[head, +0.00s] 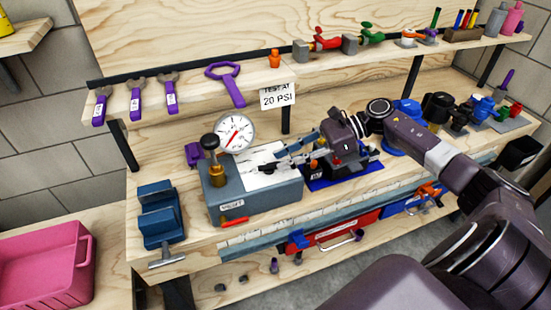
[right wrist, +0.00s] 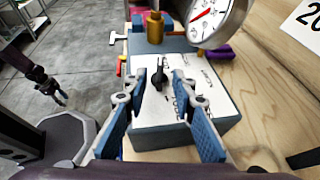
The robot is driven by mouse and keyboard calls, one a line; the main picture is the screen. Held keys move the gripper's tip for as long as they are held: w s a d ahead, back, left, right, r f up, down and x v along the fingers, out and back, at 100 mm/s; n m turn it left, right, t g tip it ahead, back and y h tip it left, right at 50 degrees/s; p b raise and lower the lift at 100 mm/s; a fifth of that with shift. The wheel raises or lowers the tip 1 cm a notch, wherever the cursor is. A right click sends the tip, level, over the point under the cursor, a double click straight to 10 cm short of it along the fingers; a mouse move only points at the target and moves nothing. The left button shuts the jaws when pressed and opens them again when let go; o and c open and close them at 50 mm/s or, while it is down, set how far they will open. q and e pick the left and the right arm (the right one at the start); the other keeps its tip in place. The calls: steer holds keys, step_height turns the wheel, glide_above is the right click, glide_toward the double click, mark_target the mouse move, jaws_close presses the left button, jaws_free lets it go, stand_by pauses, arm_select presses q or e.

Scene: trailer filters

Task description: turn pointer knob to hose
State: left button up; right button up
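The pointer knob (right wrist: 158,78) is a small black knob on the white top panel (right wrist: 142,98) of a grey-blue test box (head: 262,199). In the right wrist view its long axis runs roughly up the picture; the panel's printed labels are too small to read, so I cannot tell which one it points at. My right gripper (head: 268,164) is open over the panel. In the right wrist view its fingertips (right wrist: 158,84) stand on either side of the knob with gaps. My left gripper (right wrist: 56,91) shows small at the left of that view, away from the box; its opening is unclear.
A round gauge (head: 235,133) and a brass fitting (head: 216,176) with black knob stand at the box's back left. A blue vise (head: 158,213) is left. A black device on a blue mat (head: 345,175) stands close right. A shelf with tools hangs behind.

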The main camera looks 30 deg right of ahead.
mark_target(269, 166)
steer(key=shift+p+x, duration=0.3)
steer(key=shift+x, duration=1.15)
jaws_close()
